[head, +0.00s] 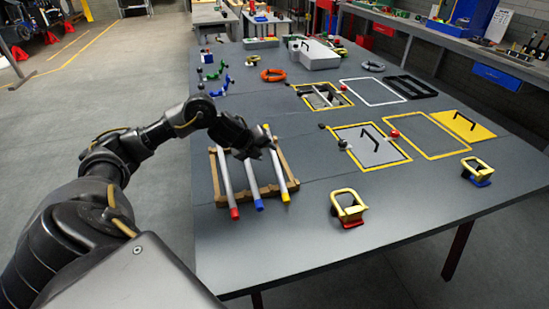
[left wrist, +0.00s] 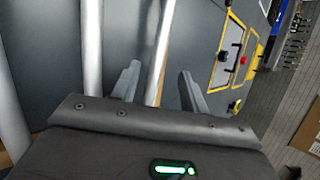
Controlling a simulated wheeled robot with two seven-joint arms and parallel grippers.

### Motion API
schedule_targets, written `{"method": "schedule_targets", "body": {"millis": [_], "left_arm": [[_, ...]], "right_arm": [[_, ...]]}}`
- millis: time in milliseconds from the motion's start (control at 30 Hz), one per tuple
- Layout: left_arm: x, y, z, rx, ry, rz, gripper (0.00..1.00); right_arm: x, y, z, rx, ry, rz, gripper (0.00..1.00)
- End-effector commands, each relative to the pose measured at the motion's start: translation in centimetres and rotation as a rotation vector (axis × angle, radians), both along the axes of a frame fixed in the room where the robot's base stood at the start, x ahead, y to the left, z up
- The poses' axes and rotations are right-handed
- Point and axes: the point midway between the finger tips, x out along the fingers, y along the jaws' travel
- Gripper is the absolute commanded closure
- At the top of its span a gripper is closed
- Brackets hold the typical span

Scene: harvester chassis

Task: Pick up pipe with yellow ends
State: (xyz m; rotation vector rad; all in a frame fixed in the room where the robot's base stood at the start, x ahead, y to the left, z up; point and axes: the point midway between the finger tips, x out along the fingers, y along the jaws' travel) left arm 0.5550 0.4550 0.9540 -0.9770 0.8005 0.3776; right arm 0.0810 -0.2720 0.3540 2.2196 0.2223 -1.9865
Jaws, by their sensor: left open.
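The pipe with yellow ends (head: 278,174) is pale grey-white and lies at the right of a wooden rack (head: 221,199), in the head view. Beside it lie a pipe with blue ends (head: 250,179) and a pipe with red ends (head: 227,179). My left gripper (head: 262,151) is over the rack, close to the far half of the yellow-ended pipe and partly hiding it. In the left wrist view its fingers (left wrist: 160,72) are apart, with a pale strip and a wooden strip showing between them. Contact cannot be told. My right gripper is out of view.
A yellow-handled tool (head: 348,206) stands right of the rack on the grey table (head: 310,252). A grey lidded panel (head: 370,147) in a yellow outline lies beyond it. An orange ring (head: 273,75) lies farther back. The table's front is mostly clear.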

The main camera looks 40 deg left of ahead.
Motion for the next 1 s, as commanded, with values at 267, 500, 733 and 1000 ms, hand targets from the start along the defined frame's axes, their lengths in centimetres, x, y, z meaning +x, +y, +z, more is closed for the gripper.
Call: {"method": "schedule_targets", "body": {"millis": [267,500,733,1000], "left_arm": [[2.3,-0.1,-2.9,-0.005,0.002,0.001,0.56],[3.3,-0.1,-4.0,-0.001,0.001,-0.001,0.56],[3.3,-0.1,-4.0,-0.001,0.001,-0.001,0.65],[3.3,-0.1,-4.0,-0.001,0.001,-0.001,1.0]], "right_arm": [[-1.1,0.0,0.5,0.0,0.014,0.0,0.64],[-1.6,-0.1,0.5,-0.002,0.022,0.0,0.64],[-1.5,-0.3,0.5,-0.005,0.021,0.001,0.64],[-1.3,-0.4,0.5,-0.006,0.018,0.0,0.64]]}}
